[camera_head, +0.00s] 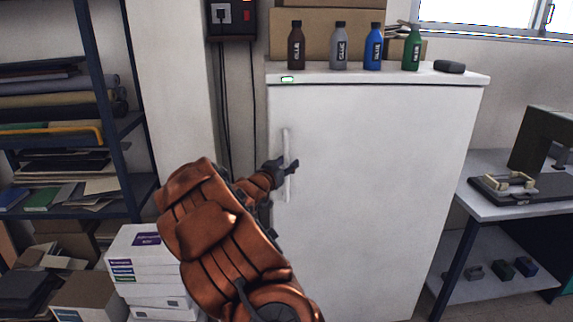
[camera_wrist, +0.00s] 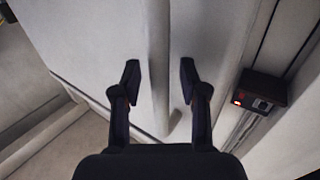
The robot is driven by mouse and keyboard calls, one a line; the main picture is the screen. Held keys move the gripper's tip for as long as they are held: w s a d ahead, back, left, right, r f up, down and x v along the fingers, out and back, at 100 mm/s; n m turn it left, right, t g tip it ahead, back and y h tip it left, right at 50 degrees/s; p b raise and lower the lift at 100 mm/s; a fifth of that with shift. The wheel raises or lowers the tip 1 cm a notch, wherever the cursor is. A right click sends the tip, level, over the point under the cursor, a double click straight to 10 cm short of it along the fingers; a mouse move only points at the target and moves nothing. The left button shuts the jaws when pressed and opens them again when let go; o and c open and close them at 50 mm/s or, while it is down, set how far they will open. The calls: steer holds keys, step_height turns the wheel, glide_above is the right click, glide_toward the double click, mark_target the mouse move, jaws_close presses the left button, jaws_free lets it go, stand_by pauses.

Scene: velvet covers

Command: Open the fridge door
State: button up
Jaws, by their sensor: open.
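The white fridge (camera_head: 370,190) stands upright with its door shut. A vertical pale handle (camera_head: 287,140) runs along the left side of the door. My gripper (camera_head: 290,168) is at the handle's middle height, at the end of my copper-coloured arm. In the wrist view, my gripper (camera_wrist: 160,85) is open, with one dark finger on each side of the handle (camera_wrist: 158,60). Gaps show between the fingers and the handle, and I see no contact. The fridge door (camera_wrist: 105,45) also fills much of the wrist view.
Several bottles, such as the blue one (camera_head: 373,46), and cardboard boxes (camera_head: 330,22) stand on the fridge top. Shelving (camera_head: 118,130) and stacked white boxes (camera_head: 150,262) are at the left. A workbench (camera_head: 515,205) stands at the right. A black wall box (camera_head: 231,18) hangs behind.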

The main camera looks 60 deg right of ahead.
jaws_close()
stand_by(0.3)
stand_by(0.4)
